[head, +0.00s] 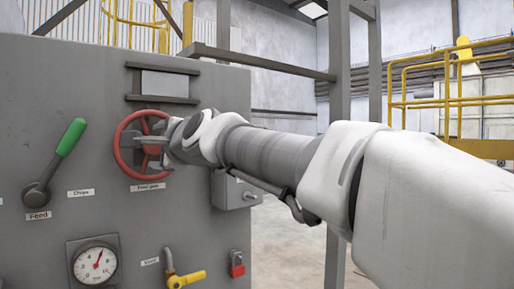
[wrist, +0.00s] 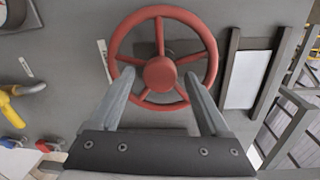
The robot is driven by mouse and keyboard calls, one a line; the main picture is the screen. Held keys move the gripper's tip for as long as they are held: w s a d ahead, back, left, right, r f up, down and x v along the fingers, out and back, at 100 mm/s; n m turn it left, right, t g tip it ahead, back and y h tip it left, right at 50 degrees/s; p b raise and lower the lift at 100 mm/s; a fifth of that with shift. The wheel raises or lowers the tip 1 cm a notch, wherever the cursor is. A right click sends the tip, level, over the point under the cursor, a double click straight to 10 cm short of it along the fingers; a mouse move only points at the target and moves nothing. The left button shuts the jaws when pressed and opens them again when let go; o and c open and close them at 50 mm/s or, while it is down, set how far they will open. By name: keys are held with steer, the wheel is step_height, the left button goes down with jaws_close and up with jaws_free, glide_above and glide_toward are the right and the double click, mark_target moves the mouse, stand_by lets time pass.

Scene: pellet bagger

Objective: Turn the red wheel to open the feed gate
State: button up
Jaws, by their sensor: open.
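The red wheel (head: 121,146) is mounted on the grey panel, above a label that seems to read "Feed gate". In the wrist view the wheel (wrist: 160,73) shows almost whole, with its spokes and round hub. My gripper (head: 146,152) is at the wheel, and my wrist hides the wheel's right part in the head view. In the wrist view my gripper (wrist: 160,75) is open, with one finger on each side of the hub, over the lower part of the wheel. I cannot tell whether the fingers touch the rim or spokes.
A green-handled lever (head: 58,153) labelled "Feed" stands left of the wheel. A pressure gauge (head: 95,264), a yellow valve handle (head: 187,278) and a red padlock (head: 237,264) sit lower on the panel. A grey box (head: 232,191) juts out right of the wheel.

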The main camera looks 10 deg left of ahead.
steer(key=b+v, duration=0.3)
steer(key=v, duration=1.2)
steer(key=shift+s+d+b, duration=0.15)
steer(key=shift+s+b, duration=0.05)
steer(key=shift+b, duration=0.15)
steer(key=d+f+n+g+h+p, duration=0.1)
steer(key=d+f+n+h+p, duration=0.4)
steer(key=d+f, duration=1.25)
steer(key=s+d+f+n+g+h, duration=0.2)
steer(key=s+d+f+h, duration=0.2)
steer(key=d+f, duration=0.4)
steer(key=s+d+f+n+g+h, duration=0.2)
steer(key=s+d+f+h, duration=0.2)
steer(key=s+d+f, duration=0.3)
step_height(320, 180, down, 3)
steer(key=shift+d+r+n+b, duration=0.1)
steer(key=shift+d+n+b, duration=0.25)
steer(key=shift+d+n, duration=0.05)
steer(key=c, duration=0.4)
steer(key=shift+a, duration=0.15)
steer(key=shift+c, duration=0.4)
